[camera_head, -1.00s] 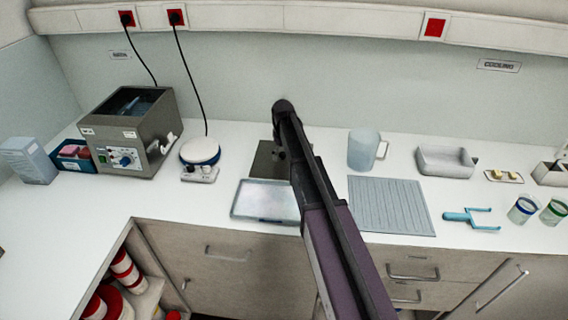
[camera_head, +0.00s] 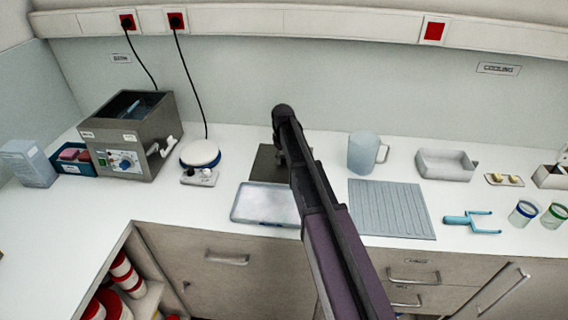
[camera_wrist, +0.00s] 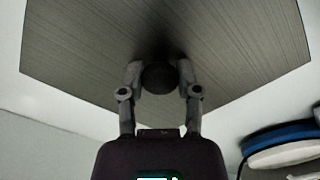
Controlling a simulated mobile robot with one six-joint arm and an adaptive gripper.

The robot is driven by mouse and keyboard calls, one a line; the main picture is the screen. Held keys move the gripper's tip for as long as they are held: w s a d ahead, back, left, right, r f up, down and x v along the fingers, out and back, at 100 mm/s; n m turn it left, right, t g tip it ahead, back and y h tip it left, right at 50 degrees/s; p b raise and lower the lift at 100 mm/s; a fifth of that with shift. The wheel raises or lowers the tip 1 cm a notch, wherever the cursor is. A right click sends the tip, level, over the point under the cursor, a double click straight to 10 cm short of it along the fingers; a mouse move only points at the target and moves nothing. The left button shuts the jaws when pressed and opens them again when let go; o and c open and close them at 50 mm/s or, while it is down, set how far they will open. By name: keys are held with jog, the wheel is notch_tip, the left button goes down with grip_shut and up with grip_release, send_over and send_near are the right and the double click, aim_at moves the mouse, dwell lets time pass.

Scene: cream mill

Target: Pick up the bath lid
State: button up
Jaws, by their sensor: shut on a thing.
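The bath lid is a flat, dark grey brushed-metal plate with a round dark knob. In the head view the lid (camera_head: 265,163) shows behind my arm, partly hidden by it, at the counter's middle. In the wrist view the lid (camera_wrist: 230,50) fills the top of the picture. My gripper (camera_wrist: 159,74) is shut on the lid's knob (camera_wrist: 159,79), one finger on each side. I cannot tell whether the lid touches the counter. The bath (camera_head: 133,148), a grey box with a dial, stands open at the left.
A white-topped round device (camera_head: 200,154) stands between bath and lid. A shallow pale tray (camera_head: 262,222) lies in front of the lid. A ribbed mat (camera_head: 392,208) and a jug (camera_head: 363,153) are to the right. The left front counter (camera_head: 80,215) is clear.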

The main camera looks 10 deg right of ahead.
aim_at(283, 157)
jog(key=shift+r, duration=0.1)
grip_shut()
notch_tip(283, 157, up, 3)
jog(key=p, duration=0.3)
jog(key=shift+r, duration=0.1)
jog(key=shift+s+r+p, duration=0.1)
jog(key=shift+r+p, duration=0.25)
jog(key=shift+p, duration=0.2)
jog(key=s, duration=1)
jog(key=s+r+p, duration=0.1)
jog(key=s, duration=0.4)
jog(key=shift+s+d, duration=0.25)
jog(key=shift+s, duration=0.1)
